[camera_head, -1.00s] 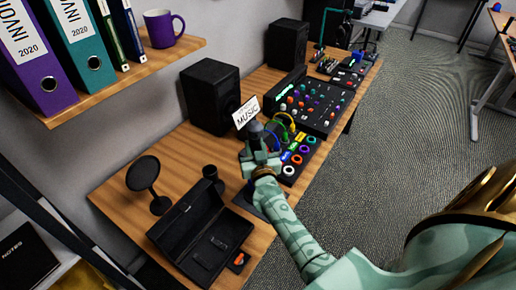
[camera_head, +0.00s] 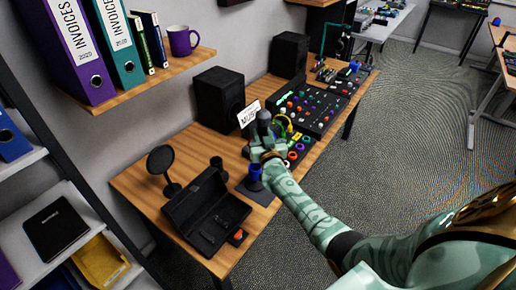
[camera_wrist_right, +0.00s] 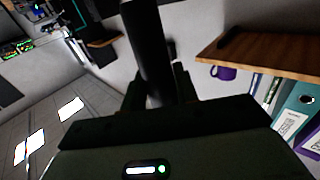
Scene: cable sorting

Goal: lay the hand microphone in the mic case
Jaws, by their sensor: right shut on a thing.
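The black mic case (camera_head: 179,210) lies open on the wooden desk at its near end, its lid raised on the wall side and its dark inside showing. My right gripper (camera_head: 264,150) is shut on the dark hand microphone (camera_head: 263,118), which stands roughly upright with its head up. The gripper is up and to the right of the case, apart from it. In the right wrist view the microphone's dark body (camera_wrist_right: 147,50) rises between the fingers (camera_wrist_right: 157,95). My left gripper is not in view.
A blue-topped holder (camera_head: 255,171) on a dark pad stands between gripper and case. A round black disc on a stand (camera_head: 160,160) and a small dark cup (camera_head: 217,163) stand behind the case. Speakers (camera_head: 219,100), a MUSIC card (camera_head: 248,114) and a mixer (camera_head: 308,108) are farther along.

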